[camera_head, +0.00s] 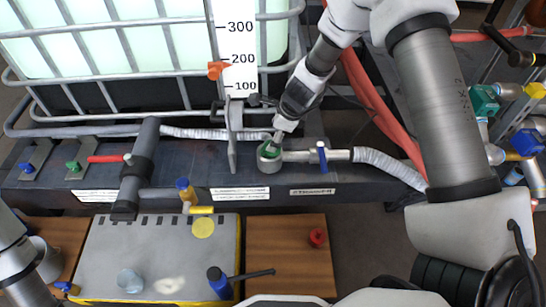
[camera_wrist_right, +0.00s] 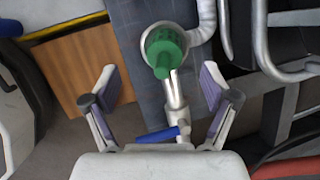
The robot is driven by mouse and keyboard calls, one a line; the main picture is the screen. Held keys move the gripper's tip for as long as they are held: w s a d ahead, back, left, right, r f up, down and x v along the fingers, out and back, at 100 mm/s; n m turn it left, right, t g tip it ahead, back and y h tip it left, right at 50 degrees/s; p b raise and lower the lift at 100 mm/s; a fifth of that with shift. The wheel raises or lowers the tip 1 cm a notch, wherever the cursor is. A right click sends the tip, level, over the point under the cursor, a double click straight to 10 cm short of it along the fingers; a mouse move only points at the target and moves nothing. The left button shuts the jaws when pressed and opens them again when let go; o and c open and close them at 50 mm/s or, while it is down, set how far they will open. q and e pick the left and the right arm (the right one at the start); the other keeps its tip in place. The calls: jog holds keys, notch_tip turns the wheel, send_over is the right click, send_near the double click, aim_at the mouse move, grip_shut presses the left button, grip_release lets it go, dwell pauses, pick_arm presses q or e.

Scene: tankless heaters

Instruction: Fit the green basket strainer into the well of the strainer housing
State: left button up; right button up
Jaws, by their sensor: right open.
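The green basket strainer (camera_head: 271,149) sits at the mouth of the strainer housing (camera_head: 268,164), a grey cylindrical pot on the dark bench. In the right wrist view the strainer (camera_wrist_right: 163,48) lies within the round rim of the housing (camera_wrist_right: 147,36), with its green knob pointing toward the camera. I cannot tell how deep or how level it sits. My right gripper (camera_head: 278,140) is just above it in the head view. In the wrist view its fingers (camera_wrist_right: 159,82) are wide apart, with nothing between their pads. My left gripper is out of view; only part of the left arm shows.
A pipe with a blue-handled valve (camera_head: 322,156) runs right from the housing. An upright grey plate (camera_head: 232,150) stands close on its left. A caged tank (camera_head: 120,50) is behind.

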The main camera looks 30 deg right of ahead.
jog(key=f+m+b, duration=0.1)
jog(key=f+m, duration=0.1)
jog(key=f+m+b, duration=0.2)
jog(key=w+f+m+b, duration=0.1)
jog(key=f+m+b, duration=0.1)
jog(key=f+m, duration=0.1)
jog(key=shift+d+f+h, duration=0.1)
jog(key=shift+d+h, duration=0.3)
jog(key=shift+w+f, duration=0.25)
jog(key=shift+f, duration=0.05)
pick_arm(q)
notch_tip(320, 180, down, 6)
pick_arm(e)
jog(key=shift+r+t, duration=0.15)
jog(key=shift+t, duration=0.15)
jog(key=c, duration=1.4)
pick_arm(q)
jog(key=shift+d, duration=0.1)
pick_arm(e)
jog(key=shift+o, duration=0.2)
jog(key=shift+r, duration=0.1)
